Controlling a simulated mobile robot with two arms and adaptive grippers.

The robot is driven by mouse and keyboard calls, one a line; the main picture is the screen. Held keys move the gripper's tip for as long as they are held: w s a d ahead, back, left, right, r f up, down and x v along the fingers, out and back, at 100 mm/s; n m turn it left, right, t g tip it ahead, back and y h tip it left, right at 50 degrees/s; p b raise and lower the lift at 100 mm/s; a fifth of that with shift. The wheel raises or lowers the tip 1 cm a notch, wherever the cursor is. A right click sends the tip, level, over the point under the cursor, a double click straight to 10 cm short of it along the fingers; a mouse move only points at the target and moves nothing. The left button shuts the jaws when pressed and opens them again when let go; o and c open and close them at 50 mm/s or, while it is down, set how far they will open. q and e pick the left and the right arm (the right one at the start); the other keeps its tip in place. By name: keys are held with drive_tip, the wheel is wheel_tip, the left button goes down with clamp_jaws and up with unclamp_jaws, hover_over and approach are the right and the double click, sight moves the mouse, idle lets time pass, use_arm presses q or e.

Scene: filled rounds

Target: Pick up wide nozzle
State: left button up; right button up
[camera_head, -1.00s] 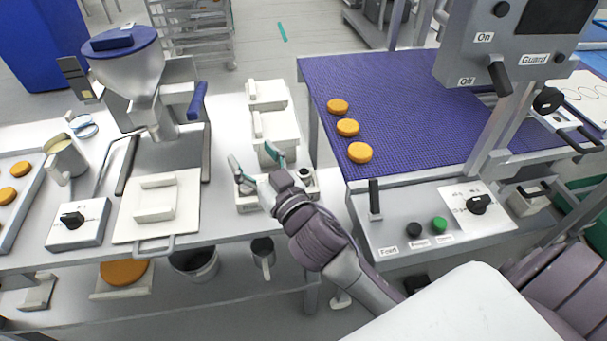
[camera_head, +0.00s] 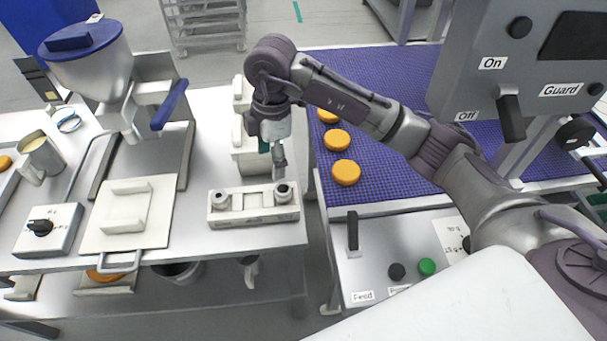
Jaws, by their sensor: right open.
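A white nozzle rack (camera_head: 240,216) stands near the right front edge of the white table. Two small grey nozzles with dark openings sit in it, a left nozzle (camera_head: 221,198) and a right nozzle (camera_head: 284,192). I cannot clearly tell which one is the wide nozzle. My right gripper (camera_head: 273,160) points down just above and behind the right nozzle, with its fingers apart and nothing between them. It appears clear of the nozzle. My left gripper is not in view.
White lidded boxes (camera_head: 246,160) stand behind the rack, partly hidden by my right gripper. A filling machine with a hopper (camera_head: 95,65) and a white board (camera_head: 105,228) are to the left. A blue conveyor (camera_head: 400,75) with orange rounds (camera_head: 346,172) lies right.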

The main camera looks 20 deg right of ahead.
drive_tip(key=d, duration=0.2)
drive_tip(key=h+p, duration=0.1)
hover_over(280, 189)
drive_tip(key=shift+m, duration=0.4)
wheel_tip(280, 189, down, 4)
drive_tip(key=shift+s+d+f, duration=0.1)
drive_tip(key=shift+s, duration=0.05)
wheel_tip(280, 189, down, 3)
drive_tip(key=shift+d+r, duration=0.15)
drive_tip(key=shift+r, duration=0.05)
drive_tip(key=shift+f, duration=0.3)
drive_tip(key=shift+f+p, duration=0.55)
drive_tip(key=shift+f, duration=0.05)
wheel_tip(280, 189, down, 4)
drive_tip(key=shift+r+p, duration=0.2)
drive_tip(key=shift+p, duration=0.25)
drive_tip(key=shift+f, duration=0.25)
drive_tip(key=shift+a, duration=0.2)
drive_tip(key=shift+c, duration=0.5)
drive_tip(key=c, duration=1.2)
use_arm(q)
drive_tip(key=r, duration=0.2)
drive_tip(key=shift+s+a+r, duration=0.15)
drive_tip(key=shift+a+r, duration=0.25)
use_arm(e)
drive_tip(key=shift+o, duration=0.2)
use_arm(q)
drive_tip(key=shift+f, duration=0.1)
